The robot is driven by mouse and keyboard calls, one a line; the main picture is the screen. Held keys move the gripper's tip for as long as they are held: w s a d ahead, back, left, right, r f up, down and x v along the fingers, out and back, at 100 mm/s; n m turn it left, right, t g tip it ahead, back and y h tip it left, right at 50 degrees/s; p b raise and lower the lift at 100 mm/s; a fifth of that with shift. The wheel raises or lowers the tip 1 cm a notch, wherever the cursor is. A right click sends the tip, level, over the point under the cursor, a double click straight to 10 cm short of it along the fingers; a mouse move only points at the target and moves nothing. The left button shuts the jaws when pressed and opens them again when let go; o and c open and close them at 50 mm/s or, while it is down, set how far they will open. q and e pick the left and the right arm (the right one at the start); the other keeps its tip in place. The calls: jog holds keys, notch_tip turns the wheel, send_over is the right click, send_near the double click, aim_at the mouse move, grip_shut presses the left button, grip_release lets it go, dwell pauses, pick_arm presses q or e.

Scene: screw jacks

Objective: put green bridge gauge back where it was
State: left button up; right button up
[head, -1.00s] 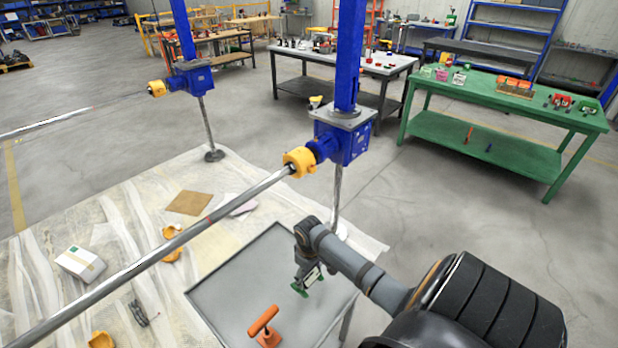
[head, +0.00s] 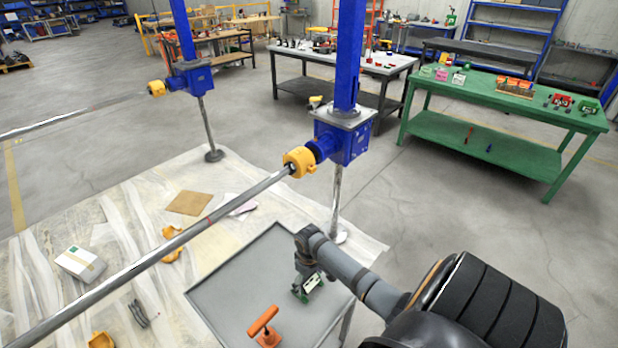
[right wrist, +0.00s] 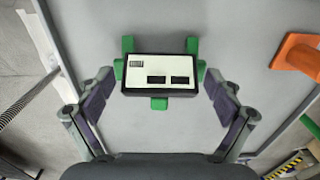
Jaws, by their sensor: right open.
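The green bridge gauge (head: 311,284) is on the grey tabletop (head: 232,290), near its right edge. It has green legs and a dark-framed pale display face, which shows in the right wrist view (right wrist: 160,74). My right gripper (head: 306,279) is low over the table at the gauge. In the right wrist view my right gripper (right wrist: 159,80) is open, with one finger on each side of the gauge. Small gaps show between the fingers and the gauge. My left gripper is not in view.
An orange T-handled tool (head: 265,326) stands on the same tabletop, left of the gauge, and its orange part shows at the right wrist view's right edge (right wrist: 300,54). A long steel shaft (head: 150,255) crosses left of the table. A blue screw jack (head: 343,140) stands behind it.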

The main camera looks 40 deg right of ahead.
notch_tip(320, 180, up, 12)
dwell(0.4)
dwell(0.5)
